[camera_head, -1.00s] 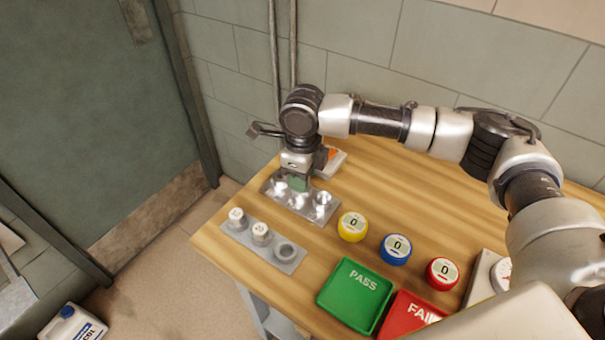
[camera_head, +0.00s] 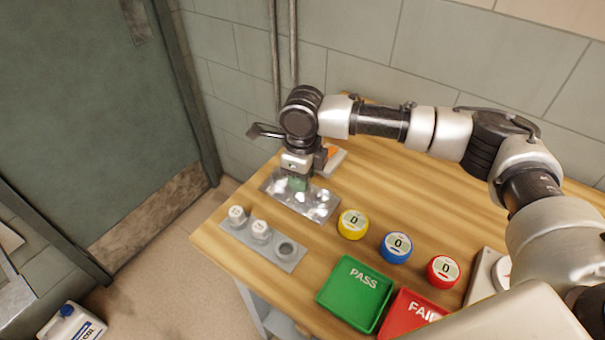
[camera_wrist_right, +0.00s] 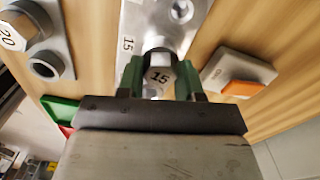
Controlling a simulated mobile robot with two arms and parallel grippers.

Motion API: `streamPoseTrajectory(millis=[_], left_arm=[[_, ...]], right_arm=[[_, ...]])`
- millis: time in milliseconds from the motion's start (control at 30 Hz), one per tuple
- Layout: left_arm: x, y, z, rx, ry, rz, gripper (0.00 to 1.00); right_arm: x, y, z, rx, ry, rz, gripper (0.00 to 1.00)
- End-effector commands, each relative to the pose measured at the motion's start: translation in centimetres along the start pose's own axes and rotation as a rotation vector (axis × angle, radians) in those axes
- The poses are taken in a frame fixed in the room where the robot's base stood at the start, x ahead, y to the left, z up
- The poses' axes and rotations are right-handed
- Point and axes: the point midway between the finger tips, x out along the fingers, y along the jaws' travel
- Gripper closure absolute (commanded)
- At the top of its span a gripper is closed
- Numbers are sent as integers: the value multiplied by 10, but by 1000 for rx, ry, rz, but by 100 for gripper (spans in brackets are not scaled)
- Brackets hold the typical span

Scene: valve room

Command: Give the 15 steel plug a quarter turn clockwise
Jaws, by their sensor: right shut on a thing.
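The steel plug marked 15 (camera_wrist_right: 159,77) shows in the right wrist view between the green fingers of my right gripper (camera_wrist_right: 160,80), which is shut on it. The plug is at a metal plate (camera_wrist_right: 133,18) that also bears the number 15. In the head view my right gripper (camera_head: 298,184) points down over this plate (camera_head: 317,213) at the table's far left, and it hides the plug there. I cannot tell how deep the plug sits. My left gripper is not in view.
A grey rack (camera_head: 285,263) holds two pale plugs and has one empty hole. Yellow (camera_head: 353,224), blue (camera_head: 397,247) and red (camera_head: 443,271) round pieces stand to the right. A green PASS tray (camera_head: 352,296) and a red FAIL tray (camera_head: 408,318) lie in front. A white-and-orange block (camera_wrist_right: 238,74) is beside the plate.

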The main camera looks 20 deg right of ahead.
Motion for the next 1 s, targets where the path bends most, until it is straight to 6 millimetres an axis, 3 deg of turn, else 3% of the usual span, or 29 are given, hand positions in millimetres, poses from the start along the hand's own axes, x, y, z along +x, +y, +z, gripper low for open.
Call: streamPoseTrajectory(millis=[367,1000], left_arm=[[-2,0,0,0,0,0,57],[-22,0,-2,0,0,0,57]], right_arm=[[-1,0,0,5,-1,0,95],[-1,0,0,130,-3,1,95]])
